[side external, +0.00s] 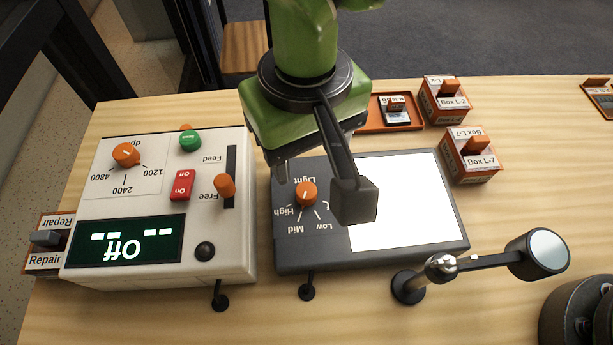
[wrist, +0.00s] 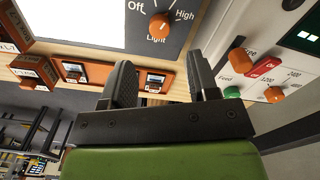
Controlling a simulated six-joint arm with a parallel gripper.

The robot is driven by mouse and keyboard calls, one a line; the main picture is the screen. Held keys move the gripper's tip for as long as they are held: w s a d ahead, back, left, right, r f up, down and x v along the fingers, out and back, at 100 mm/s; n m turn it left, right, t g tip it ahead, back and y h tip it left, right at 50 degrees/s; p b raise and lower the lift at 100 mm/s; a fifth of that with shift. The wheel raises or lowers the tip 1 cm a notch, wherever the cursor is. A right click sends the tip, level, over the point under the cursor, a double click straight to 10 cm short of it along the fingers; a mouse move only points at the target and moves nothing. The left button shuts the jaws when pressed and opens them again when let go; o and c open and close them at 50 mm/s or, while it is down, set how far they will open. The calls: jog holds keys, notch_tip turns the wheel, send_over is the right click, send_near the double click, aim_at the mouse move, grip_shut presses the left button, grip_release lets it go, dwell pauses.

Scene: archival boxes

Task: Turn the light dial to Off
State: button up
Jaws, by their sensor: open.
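The orange light dial (side external: 306,192) sits on the dark left part of the light panel (side external: 455,201), whose white surface glows brightly. Light, High, Mid and Low are printed around it in the side view. The dial (wrist: 160,27) also shows in the wrist view with Off at its left and High at its right. I cannot tell for sure which label its mark points to. My gripper (side external: 318,189) is open and empty, with its fingers either side of the dial in the side view. In the wrist view my gripper (wrist: 162,72) appears apart from the dial.
A white scanner box (side external: 150,180) with an orange dpi dial, buttons, a slider and an "Off" display stands to the left. A jointed round-headed stand (side external: 408,288) is in front. Labelled boxes (side external: 468,155) and an orange tray (side external: 375,124) lie behind and to the right.

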aim_at(307, 190)
notch_tip(307, 190, down, 8)
jog(key=shift+c, duration=0.5)
jog(key=c, duration=0.8)
jog(key=shift+d, duration=0.1)
